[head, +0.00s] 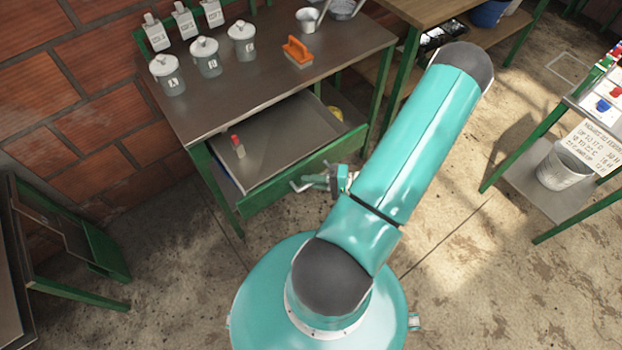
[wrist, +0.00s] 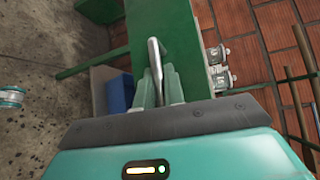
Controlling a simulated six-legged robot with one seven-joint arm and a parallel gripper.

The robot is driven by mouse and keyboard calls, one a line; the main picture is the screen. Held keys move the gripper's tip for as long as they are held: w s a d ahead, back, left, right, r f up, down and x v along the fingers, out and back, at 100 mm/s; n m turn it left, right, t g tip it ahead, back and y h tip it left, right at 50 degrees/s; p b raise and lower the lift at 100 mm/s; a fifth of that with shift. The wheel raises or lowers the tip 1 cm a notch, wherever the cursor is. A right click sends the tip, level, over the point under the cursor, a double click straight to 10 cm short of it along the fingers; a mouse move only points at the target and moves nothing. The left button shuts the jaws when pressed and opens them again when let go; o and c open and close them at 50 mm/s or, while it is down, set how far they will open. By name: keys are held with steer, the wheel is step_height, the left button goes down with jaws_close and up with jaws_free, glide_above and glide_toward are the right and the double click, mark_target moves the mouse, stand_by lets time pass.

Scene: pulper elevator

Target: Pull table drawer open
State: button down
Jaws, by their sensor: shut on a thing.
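The table drawer (head: 270,190) has a green front and stands pulled out from under the grey-topped table (head: 280,88). Its tray shows, with a small red-capped bottle (head: 238,147) inside near the left. My gripper (head: 318,183) is at the drawer's front, shut on the metal handle. In the wrist view the handle (wrist: 154,58) is a pale bar between the two fingers of my gripper (wrist: 158,85), with the green drawer front (wrist: 165,35) beyond it.
A brick wall (head: 80,80) is behind. A green-legged table with a metal bucket (head: 565,168) below is at right. Concrete floor (head: 460,240) is clear to the right of my body.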

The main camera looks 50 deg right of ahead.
steer(key=c, duration=1.8)
jaws_free()
steer(key=shift+o, duration=0.2)
steer(key=shift+d, duration=0.1)
steer(key=v, duration=1.3)
steer(key=shift+s+d, duration=0.15)
steer(key=shift+s, duration=0.15)
steer(key=shift+r, duration=0.15)
steer(key=w+a+r+n+g, duration=0.4)
steer(key=w+a+r+g, duration=0.3)
steer(key=r, duration=0.3)
steer(key=w+a+r+n+g, duration=0.4)
steer(key=w+r+n+g, duration=0.15)
steer(key=w+r, duration=0.35)
steer(key=a+r+n+t+h, duration=0.3)
steer(key=a+r+h, duration=0.5)
steer(key=a+r, duration=0.9)
steer(key=a+n, duration=0.1)
steer(key=a, duration=0.2)
steer(key=shift+w+r+t, duration=0.2)
steer(key=shift+w+t, duration=0.05)
steer(key=shift+t, duration=0.1)
